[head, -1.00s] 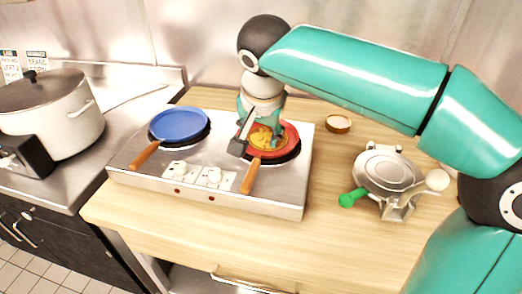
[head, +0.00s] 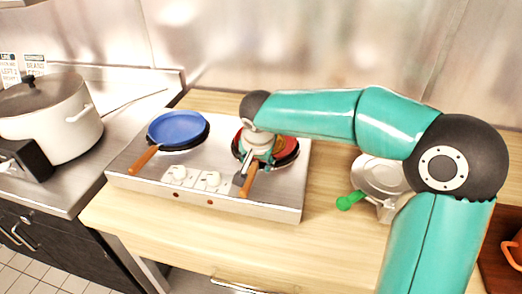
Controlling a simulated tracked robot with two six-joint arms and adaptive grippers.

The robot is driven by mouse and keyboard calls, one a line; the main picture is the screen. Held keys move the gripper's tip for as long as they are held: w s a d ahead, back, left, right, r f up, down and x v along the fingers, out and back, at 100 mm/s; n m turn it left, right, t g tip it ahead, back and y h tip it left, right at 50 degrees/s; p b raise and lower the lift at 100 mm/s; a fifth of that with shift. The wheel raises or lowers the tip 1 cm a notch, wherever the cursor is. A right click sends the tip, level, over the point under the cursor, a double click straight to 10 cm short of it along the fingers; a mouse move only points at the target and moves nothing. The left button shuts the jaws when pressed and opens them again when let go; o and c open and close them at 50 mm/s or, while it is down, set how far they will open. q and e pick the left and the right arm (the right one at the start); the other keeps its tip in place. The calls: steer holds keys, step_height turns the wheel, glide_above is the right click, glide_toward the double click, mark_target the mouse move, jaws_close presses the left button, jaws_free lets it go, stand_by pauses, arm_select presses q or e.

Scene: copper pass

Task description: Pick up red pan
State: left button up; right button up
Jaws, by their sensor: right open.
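The red pan (head: 290,146) sits on the right burner of the two-burner stove. Its wooden handle (head: 250,181) points toward the front. My right arm reaches in from the right, and my right gripper (head: 246,176) points down over the near side of the pan, close to where the handle meets it. The gripper is open. It and the wrist hide much of the pan and its contents. I cannot tell whether the fingers touch the handle. My left gripper is not in view.
A blue pan (head: 178,126) with a wooden handle is on the left burner. A large lidded pot (head: 62,125) stands at the left. The wooden counter's front (head: 190,228) is clear.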

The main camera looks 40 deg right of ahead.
steer(key=shift+f, duration=0.15)
jaws_close()
steer(key=shift+w, duration=0.1)
stand_by(0.4)
